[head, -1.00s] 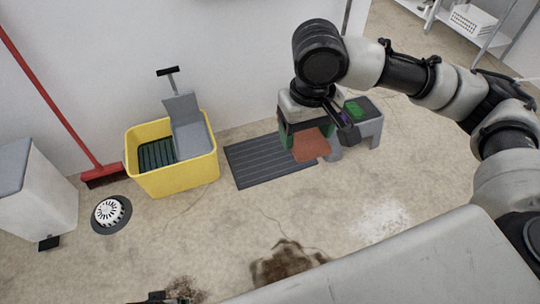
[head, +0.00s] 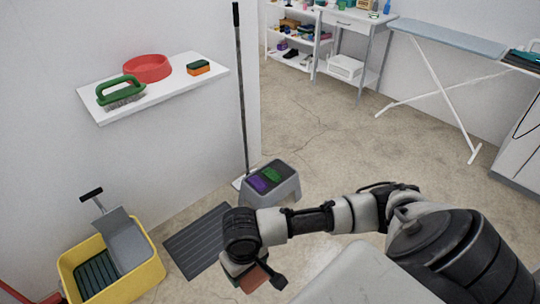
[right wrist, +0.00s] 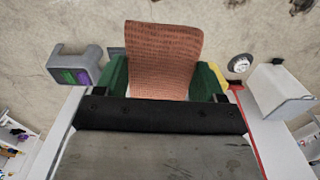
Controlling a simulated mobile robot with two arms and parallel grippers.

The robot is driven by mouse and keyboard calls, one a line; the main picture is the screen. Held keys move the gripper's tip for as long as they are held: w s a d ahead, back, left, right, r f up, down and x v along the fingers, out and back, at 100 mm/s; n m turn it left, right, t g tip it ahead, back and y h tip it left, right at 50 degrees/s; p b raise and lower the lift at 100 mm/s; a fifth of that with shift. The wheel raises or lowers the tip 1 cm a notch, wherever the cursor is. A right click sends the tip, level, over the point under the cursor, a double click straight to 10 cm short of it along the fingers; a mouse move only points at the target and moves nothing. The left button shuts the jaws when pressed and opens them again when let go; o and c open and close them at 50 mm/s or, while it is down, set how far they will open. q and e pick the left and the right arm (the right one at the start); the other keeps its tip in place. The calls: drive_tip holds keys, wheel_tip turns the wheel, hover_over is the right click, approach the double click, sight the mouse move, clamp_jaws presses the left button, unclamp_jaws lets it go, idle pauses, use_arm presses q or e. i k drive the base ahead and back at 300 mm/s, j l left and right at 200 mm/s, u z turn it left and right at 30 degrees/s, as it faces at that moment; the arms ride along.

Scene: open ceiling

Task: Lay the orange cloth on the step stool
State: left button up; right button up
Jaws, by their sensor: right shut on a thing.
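The orange cloth (head: 254,279) hangs from my right gripper (head: 262,272), low in the middle of the head view. In the right wrist view the cloth (right wrist: 163,55) spreads out between the green fingers of the gripper (right wrist: 162,88), which is shut on it. My left gripper is out of view.
A dark ribbed mat (head: 195,243) and a yellow mop bucket (head: 140,276) lie left of my arm. A long-handled tool (head: 241,90) leans by the stool. A wall shelf (head: 190,85) juts out at left. Open floor (head: 345,145) lies right of the stool.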

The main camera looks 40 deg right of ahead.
sight(281, 169)
drive_tip(key=i+l, duration=0.2)
drive_tip(key=l, duration=0.2)
drive_tip(key=i+l, duration=0.25)
drive_tip(key=l, duration=0.15)
drive_tip(key=i+l, duration=0.2)
drive_tip(key=l, duration=0.2)
drive_tip(key=i+l, duration=0.2)
drive_tip(key=l, duration=0.2)
drive_tip(key=i+l, duration=0.2)
drive_tip(key=l, duration=0.2)
drive_tip(key=z, duration=0.05)
